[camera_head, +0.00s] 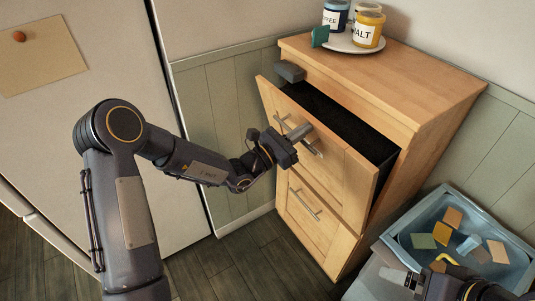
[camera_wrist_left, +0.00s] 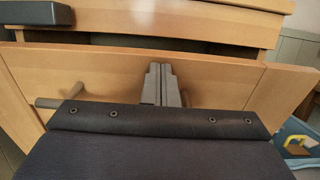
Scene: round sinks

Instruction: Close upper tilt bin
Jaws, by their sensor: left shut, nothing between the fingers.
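The upper tilt bin (camera_head: 345,165) of the wooden cabinet is tilted open, its top edge leaning out from the cabinet. A dark gap shows behind its front panel. Its bar handle (camera_head: 313,149) is partly hidden behind my left gripper (camera_head: 303,131). That gripper is shut and empty, with its fingertips at the front panel near the handle. In the left wrist view, the shut fingers (camera_wrist_left: 159,80) point at the wooden panel (camera_wrist_left: 215,85); I cannot tell if they touch it. The lower bin (camera_head: 308,217) is closed. My right gripper (camera_head: 405,279) shows only partly at the bottom right.
A plate (camera_head: 352,42) with jars stands on the cabinet top. A grey block (camera_head: 290,72) sits at the cabinet's upper left. A blue tub (camera_head: 395,240) with several coloured pieces is at the right. A fridge (camera_head: 95,65) stands left. Floor (camera_head: 240,262) before the cabinet is clear.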

